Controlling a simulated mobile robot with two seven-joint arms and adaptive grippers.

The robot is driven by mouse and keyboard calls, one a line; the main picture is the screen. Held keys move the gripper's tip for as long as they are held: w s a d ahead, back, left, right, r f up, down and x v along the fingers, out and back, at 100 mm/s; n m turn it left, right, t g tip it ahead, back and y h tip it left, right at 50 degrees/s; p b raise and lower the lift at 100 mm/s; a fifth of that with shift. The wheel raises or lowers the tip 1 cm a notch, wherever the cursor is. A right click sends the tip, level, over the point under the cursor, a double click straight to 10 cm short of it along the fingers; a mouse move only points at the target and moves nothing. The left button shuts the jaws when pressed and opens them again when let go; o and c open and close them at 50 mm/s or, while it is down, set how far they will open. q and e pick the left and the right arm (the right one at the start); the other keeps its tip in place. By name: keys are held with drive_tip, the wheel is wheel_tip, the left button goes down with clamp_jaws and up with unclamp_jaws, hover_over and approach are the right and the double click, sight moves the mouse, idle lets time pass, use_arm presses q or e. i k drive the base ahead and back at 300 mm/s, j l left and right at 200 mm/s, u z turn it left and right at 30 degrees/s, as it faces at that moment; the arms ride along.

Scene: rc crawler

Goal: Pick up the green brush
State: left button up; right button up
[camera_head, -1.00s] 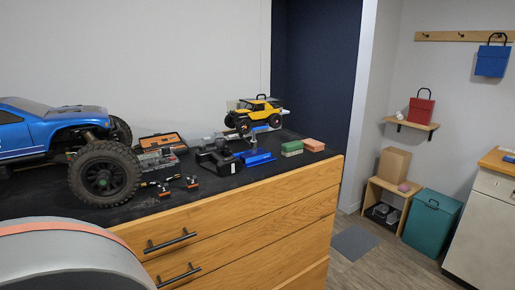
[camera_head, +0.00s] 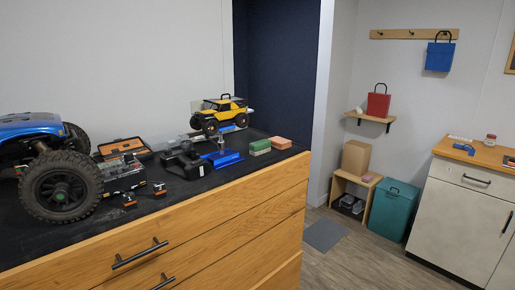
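A small green block with a pale lower part (camera_head: 260,146) lies on the dark top of the wooden drawer cabinet, near its right end. It looks like the green brush, but it is too small to make out bristles. An orange-brown block (camera_head: 281,143) lies just to its right. A blue metal piece (camera_head: 222,158) lies to its left. Neither of my grippers shows in the view.
The wooden drawer cabinet (camera_head: 220,220) carries a large blue truck (camera_head: 30,125), a yellow crawler (camera_head: 218,114), a black device (camera_head: 185,160) and an open tool case (camera_head: 122,150). Floor is clear between it and the white cabinet (camera_head: 455,215); a grey mat (camera_head: 324,235) lies there.

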sight(259, 147)
drive_tip(key=u, duration=1.9)
drive_tip(key=z, duration=1.8)
drive_tip(key=l+u, duration=0.15)
drive_tip(key=u, duration=0.2)
drive_tip(key=i+l+u, duration=0.1)
drive_tip(key=u, duration=0.3)
drive_tip(key=l+u, duration=0.6)
drive_tip(key=l, duration=0.15)
drive_tip(key=l+u, duration=0.3)
drive_tip(key=l, duration=0.15)
